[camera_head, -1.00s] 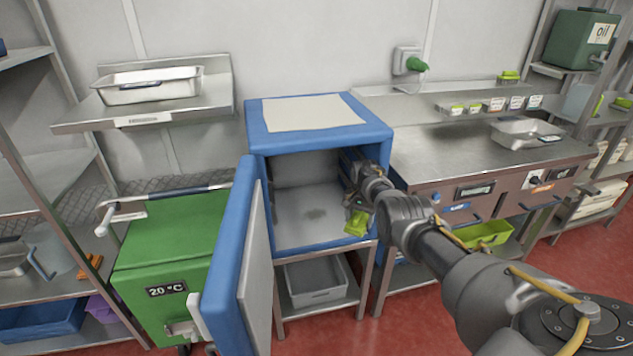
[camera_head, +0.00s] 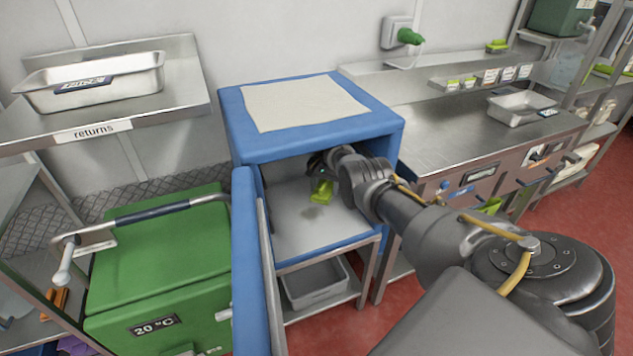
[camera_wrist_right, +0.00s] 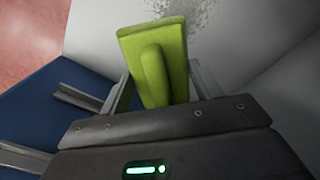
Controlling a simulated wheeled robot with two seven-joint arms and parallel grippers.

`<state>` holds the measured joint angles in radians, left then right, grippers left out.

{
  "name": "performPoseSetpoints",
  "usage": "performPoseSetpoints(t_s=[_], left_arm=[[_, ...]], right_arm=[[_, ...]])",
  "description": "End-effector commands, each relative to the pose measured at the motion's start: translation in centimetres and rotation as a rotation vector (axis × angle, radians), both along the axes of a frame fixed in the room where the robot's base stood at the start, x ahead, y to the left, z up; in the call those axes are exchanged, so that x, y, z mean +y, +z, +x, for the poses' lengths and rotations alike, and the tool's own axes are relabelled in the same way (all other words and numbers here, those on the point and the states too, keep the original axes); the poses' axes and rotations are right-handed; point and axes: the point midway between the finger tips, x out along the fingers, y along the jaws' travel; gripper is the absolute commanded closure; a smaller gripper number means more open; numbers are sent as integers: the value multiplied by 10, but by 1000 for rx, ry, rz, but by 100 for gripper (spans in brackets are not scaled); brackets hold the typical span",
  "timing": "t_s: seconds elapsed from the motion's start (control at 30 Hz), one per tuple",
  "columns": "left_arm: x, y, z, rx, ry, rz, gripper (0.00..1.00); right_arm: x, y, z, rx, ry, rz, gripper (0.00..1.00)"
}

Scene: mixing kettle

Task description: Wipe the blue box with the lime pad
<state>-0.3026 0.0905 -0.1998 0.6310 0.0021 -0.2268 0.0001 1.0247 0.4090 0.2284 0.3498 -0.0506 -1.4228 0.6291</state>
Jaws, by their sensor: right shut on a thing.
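The blue box (camera_head: 300,139) stands open at the centre, its door (camera_head: 245,270) swung out to the left. Its pale inner floor (camera_head: 295,238) has a darker smudge (camera_head: 290,213). My right gripper (camera_head: 322,180) is inside the box and shut on the lime pad (camera_head: 321,193). In the right wrist view the pad (camera_wrist_right: 178,50) shows its raised grip between the fingers, with a speckled stain (camera_wrist_right: 193,12) on the pale surface beyond. I cannot tell whether the pad touches the floor. My left gripper is out of view.
A beige sheet (camera_head: 300,104) lies on top of the box. A green 20 °C container (camera_head: 160,265) stands at the left, below a returns shelf with a metal tray (camera_head: 95,82). A steel counter (camera_head: 450,130) stands at the right. A grey bin (camera_head: 315,285) sits under the box.

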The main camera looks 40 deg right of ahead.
Motion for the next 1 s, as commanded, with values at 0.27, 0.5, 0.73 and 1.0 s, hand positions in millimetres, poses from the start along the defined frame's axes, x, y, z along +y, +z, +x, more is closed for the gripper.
performPoseSetpoints(t_s=[0.27,0.5,0.73,1.0], left_arm=[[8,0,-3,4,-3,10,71],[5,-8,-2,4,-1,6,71],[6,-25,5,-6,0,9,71],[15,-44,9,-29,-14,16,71]], right_arm=[[0,0,0,0,0,0,58],[0,-8,0,0,0,0,58],[0,-26,0,0,1,0,58],[0,-53,0,0,0,0,58]])
